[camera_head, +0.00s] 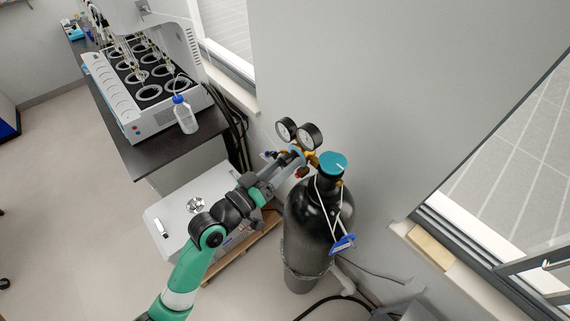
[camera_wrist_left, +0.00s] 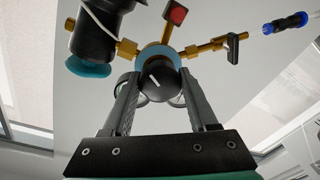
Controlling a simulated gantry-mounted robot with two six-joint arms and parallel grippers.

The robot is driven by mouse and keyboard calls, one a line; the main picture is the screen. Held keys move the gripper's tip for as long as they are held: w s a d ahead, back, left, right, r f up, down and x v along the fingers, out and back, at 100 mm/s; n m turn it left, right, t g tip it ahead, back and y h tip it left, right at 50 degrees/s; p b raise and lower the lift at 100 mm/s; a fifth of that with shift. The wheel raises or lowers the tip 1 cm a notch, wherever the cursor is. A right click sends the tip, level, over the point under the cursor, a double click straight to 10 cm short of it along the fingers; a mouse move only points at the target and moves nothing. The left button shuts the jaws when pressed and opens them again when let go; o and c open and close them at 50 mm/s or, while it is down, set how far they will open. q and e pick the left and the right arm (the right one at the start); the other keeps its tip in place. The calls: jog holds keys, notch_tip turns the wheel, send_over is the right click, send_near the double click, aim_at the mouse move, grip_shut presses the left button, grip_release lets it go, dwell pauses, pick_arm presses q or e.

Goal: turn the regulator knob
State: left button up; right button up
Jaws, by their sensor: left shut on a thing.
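The regulator knob (camera_wrist_left: 158,80) is black with a white mark and sits in front of a blue ring on the brass regulator (camera_wrist_left: 127,48). My left gripper (camera_wrist_left: 160,88) is shut on the knob, with one finger on each side of it. In the head view my left gripper (camera_head: 290,160) reaches the regulator from the left, just below two round gauges (camera_head: 297,132). The knob is mostly hidden there by the gripper. The black gas cylinder (camera_head: 312,225) stands upright with a teal valve handwheel (camera_head: 333,163) on top. My right gripper is in neither view.
A blue tag (camera_head: 343,244) hangs on the cylinder. A white multi-distiller (camera_head: 150,85) and a blue-capped bottle (camera_head: 185,115) stand on a dark bench (camera_head: 160,150) at left. A white box (camera_head: 190,205) is under my left arm. The wall is close behind the cylinder.

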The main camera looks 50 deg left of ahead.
pick_arm(q)
jog(key=o, duration=1.4)
jog(key=shift+c, duration=0.2)
jog(key=shift+s, duration=0.1)
jog(key=s+b, duration=0.2)
jog(key=s, duration=0.9)
jog(key=shift+s+d+f, duration=0.15)
jog(key=shift+s+d, duration=0.1)
jog(key=shift+d, duration=0.05)
